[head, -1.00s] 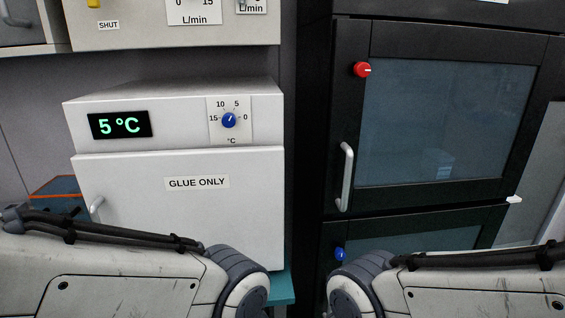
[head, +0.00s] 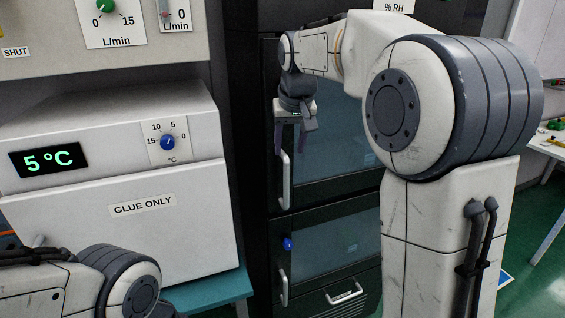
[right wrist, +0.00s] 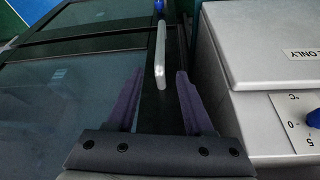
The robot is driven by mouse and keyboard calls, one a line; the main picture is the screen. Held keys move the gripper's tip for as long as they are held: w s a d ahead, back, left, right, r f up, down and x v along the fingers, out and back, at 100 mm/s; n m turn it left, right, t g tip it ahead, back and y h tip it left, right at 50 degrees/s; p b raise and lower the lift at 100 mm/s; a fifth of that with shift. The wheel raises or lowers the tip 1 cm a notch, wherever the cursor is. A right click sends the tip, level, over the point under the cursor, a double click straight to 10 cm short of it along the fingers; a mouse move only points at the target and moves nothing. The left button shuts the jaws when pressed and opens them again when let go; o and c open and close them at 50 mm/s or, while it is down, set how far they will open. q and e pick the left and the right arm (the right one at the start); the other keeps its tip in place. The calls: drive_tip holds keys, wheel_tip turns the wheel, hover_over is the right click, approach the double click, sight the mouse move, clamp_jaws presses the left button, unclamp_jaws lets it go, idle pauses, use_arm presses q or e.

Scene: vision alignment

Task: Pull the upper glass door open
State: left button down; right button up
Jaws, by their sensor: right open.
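The upper glass door (head: 335,150) of the black cabinet appears shut, partly hidden by my right arm in the head view. Its glass also shows in the right wrist view (right wrist: 50,105). Its upright pale handle (head: 286,180) is on the left side of the door. My right gripper (head: 297,130) is open and points down, just above the handle's top. In the right wrist view the handle (right wrist: 160,52) lies ahead, lined up with the gap between the two purple fingers (right wrist: 159,74). Whether the handle's near end is between the fingertips I cannot tell. My left gripper is out of view.
Below is a lower glass door (head: 335,240) with a blue knob (head: 287,244) and its own handle (head: 283,287). The white "GLUE ONLY" box (head: 180,235) stands close on the left, on a teal stand (head: 215,290). A white table (head: 550,150) is at far right.

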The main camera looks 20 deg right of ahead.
sight(287, 164)
drive_tip(key=p+x, duration=0.2)
drive_tip(key=x, duration=0.8)
drive_tip(key=shift+w+d, duration=0.1)
clamp_jaws()
idle(1.2)
